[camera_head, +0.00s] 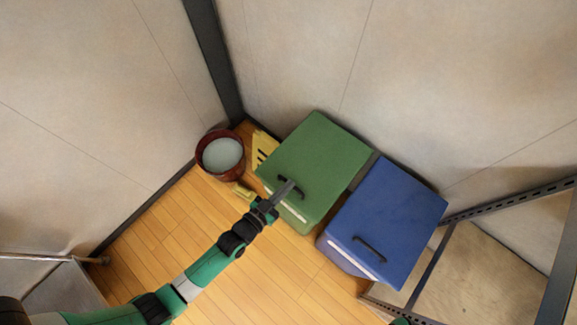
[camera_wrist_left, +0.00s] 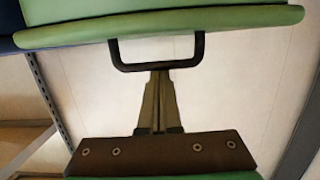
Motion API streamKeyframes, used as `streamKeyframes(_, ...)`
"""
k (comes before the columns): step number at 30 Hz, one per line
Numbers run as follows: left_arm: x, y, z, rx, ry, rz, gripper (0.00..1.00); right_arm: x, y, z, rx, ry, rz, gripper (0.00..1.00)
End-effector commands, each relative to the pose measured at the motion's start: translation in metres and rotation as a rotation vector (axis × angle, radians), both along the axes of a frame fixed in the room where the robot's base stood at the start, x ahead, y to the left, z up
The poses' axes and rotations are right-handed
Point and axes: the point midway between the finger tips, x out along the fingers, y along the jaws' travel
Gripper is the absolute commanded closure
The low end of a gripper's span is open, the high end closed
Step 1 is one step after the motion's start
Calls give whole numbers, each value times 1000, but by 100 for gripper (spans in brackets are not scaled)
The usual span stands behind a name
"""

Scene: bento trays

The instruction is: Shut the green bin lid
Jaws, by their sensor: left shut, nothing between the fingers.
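The green bin (camera_head: 300,218) stands against the back wall with its green lid (camera_head: 318,148) over its top. I cannot tell whether the lid is fully down. The lid has a black handle (camera_head: 298,192) near its front edge. My left gripper (camera_head: 288,186) is shut and empty, with its tips at the handle. In the left wrist view the shut fingers (camera_wrist_left: 158,76) point at the middle of the black handle (camera_wrist_left: 190,62), below the green lid edge (camera_wrist_left: 230,18). I cannot tell whether they touch it. My right gripper is not in view.
A blue bin (camera_head: 385,220) with a blue lid stands close on the right of the green bin. A dark red bucket (camera_head: 208,170) and a yellow object (camera_head: 263,146) are on its left. A metal rack (camera_head: 500,204) is at the right. The wooden floor (camera_head: 165,225) in front is mostly clear.

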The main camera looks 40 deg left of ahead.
Motion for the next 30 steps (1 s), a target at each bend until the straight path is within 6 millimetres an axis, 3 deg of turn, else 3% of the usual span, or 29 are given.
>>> streamKeyframes(1,-11,0,-26,3,69,-6,100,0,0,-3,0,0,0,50)
streamKeyframes(13,-11,0,-24,3,67,-5,100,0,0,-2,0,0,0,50)
streamKeyframes(17,-11,1,-7,4,54,-5,100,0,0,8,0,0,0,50)
streamKeyframes(22,-9,2,39,2,11,-4,100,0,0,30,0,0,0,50)
streamKeyframes(23,-12,2,41,3,7,-5,100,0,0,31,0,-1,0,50)
streamKeyframes(24,-25,3,22,3,15,-4,100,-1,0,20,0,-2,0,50)
streamKeyframes(25,-33,4,17,3,13,-5,100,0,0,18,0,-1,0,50)
streamKeyframes(30,-68,6,0,3,7,-5,100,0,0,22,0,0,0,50)
